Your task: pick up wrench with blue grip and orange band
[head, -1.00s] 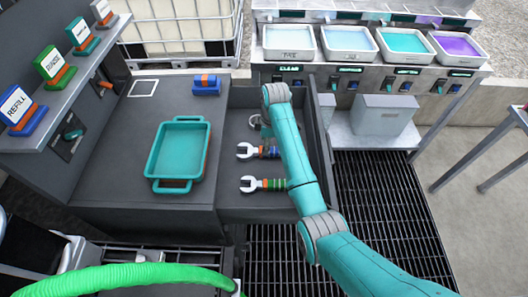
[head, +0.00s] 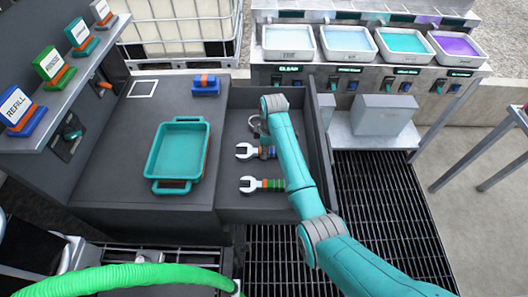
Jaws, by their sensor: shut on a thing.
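The wrench with blue grip and orange band (head: 246,151) lies across the open drawer, its silver open jaw to the left. The handle end is hidden under my teal arm. My gripper (head: 257,126) shows only as a grey part beside the arm's end, just above this wrench in the picture. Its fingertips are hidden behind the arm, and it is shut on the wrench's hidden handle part. A second wrench with green bands (head: 262,185) lies nearer in the same drawer, apart from the first.
The grey drawer (head: 236,209) is pulled out beside the counter. On the counter are a teal tray (head: 155,185) and a blue block with an orange band (head: 205,87). Signs stand on the left shelf (head: 75,95). Several filled basins (head: 346,40) line the back right.

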